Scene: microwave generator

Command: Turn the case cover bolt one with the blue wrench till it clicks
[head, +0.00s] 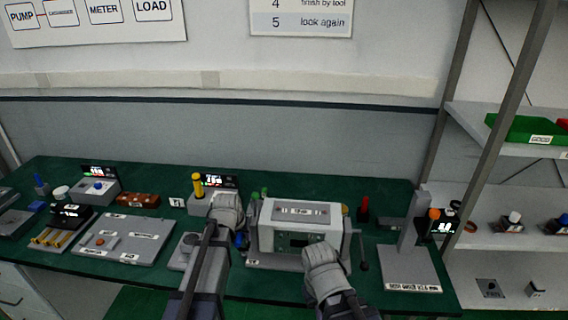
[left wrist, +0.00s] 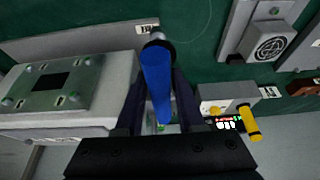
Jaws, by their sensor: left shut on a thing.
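The blue wrench (left wrist: 157,85) is between the fingers of my left gripper (left wrist: 155,100), which is shut on it. In the head view only a bit of blue (head: 239,240) shows beside that gripper (head: 238,232), left of the grey case (head: 300,214). In the left wrist view the case (left wrist: 110,88) is at the left, apart from the wrench. Its cover plate (left wrist: 60,78) has a dark window and small greenish bolts near the corners. I cannot tell which is bolt one. My right gripper (head: 325,272) is in front of the case; its fingers are hidden.
A yellow-handled tool (head: 198,186) stands in a block behind my left arm. A crank (head: 362,250) is at the case's right side. A grey stand (head: 412,250) is farther right. A flat grey tray (head: 125,240) lies at the left. Green bench shows between them.

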